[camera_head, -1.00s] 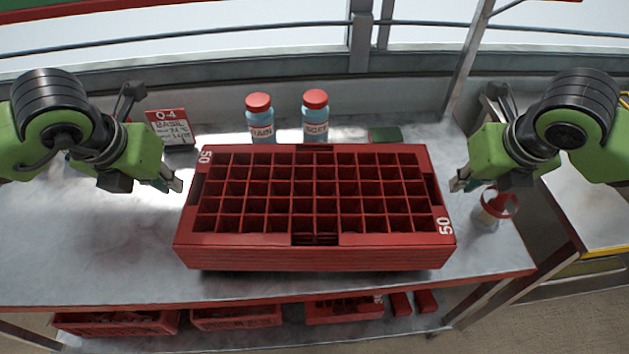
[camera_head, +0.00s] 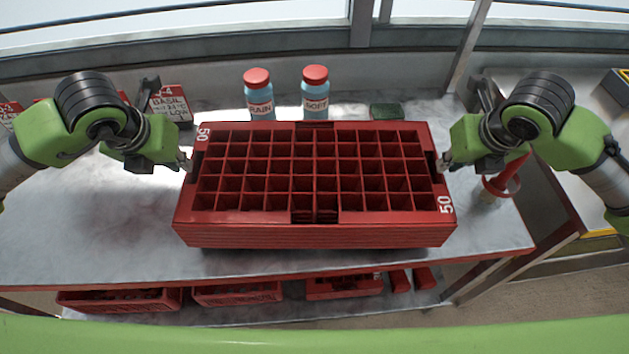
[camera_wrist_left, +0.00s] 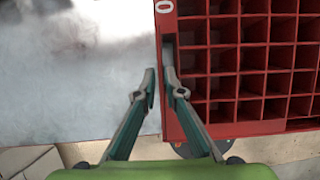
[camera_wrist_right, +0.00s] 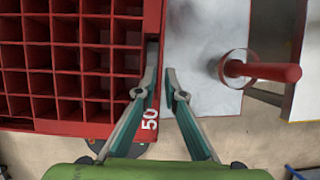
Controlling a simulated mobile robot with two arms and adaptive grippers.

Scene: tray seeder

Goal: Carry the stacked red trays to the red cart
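The stacked red trays (camera_head: 315,217) lie on the grey table, with a grid of empty cells and "50" at two corners. The stack also shows in the left wrist view (camera_wrist_left: 235,127) and right wrist view (camera_wrist_right: 85,128). My left gripper (camera_head: 188,163) is at its left end wall; its fingers (camera_wrist_left: 160,80) are a little apart around the wall, one in the slot. My right gripper (camera_head: 442,163) does the same at the right end (camera_wrist_right: 160,80). Slim gaps show beside the walls, with no clear grip. The red cart cannot be made out.
Two blue bottles (camera_head: 260,98) (camera_head: 315,96) with red caps and a sign (camera_head: 170,103) stand behind the trays. Red crates (camera_head: 120,300) sit on the lower shelf. The table (camera_head: 90,230) is clear at left.

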